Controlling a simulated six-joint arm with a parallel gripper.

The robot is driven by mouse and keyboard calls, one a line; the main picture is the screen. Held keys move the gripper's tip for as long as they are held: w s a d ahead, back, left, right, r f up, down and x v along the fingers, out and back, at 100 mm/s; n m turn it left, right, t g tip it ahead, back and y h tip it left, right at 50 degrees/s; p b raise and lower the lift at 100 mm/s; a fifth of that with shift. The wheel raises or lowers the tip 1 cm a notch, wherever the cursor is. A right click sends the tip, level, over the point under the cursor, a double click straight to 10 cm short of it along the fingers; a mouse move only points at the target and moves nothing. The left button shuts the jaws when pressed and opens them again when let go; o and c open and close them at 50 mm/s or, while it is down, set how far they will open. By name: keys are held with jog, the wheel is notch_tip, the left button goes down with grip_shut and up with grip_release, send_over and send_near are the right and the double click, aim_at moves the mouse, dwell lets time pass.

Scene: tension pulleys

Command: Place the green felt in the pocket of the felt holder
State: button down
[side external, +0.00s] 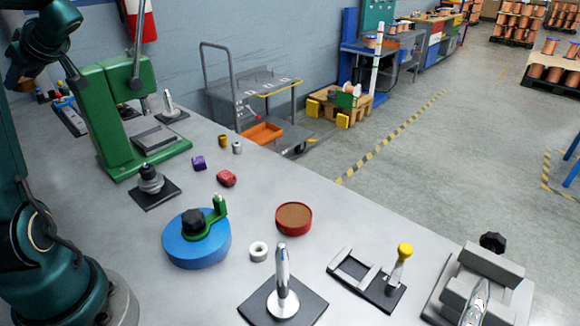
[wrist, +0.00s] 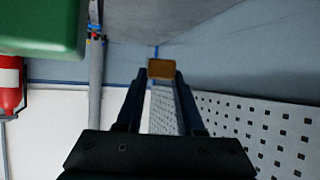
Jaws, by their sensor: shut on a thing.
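My gripper (wrist: 161,72) is shut on a small brown-tan block (wrist: 161,68), held between the fingertips in the wrist view. In the side external view the arm's end is at the upper left edge, above the bench and left of the green press; a brown patch (side external: 20,80) shows below it. I see no piece that is plainly green felt. The felt holder cannot be named for sure; a grey plate with a rectangular frame and yellow-tipped lever (side external: 372,280) lies at the front right.
The green press (side external: 112,115) stands at the back left of the bench. A blue disc (side external: 196,245), red round dish (side external: 294,219), white ring (side external: 259,251), steel post on a dark plate (side external: 283,290) and grey vise-like fixture (side external: 480,290) stand forward. Bare bench lies between them.

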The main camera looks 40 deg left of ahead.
aim_at(78, 189)
notch_tip(78, 189, down, 25)
jog(key=shift+r, duration=0.1)
dwell(0.4)
jog(key=shift+f, duration=0.2)
jog(key=c, duration=0.5)
grip_release()
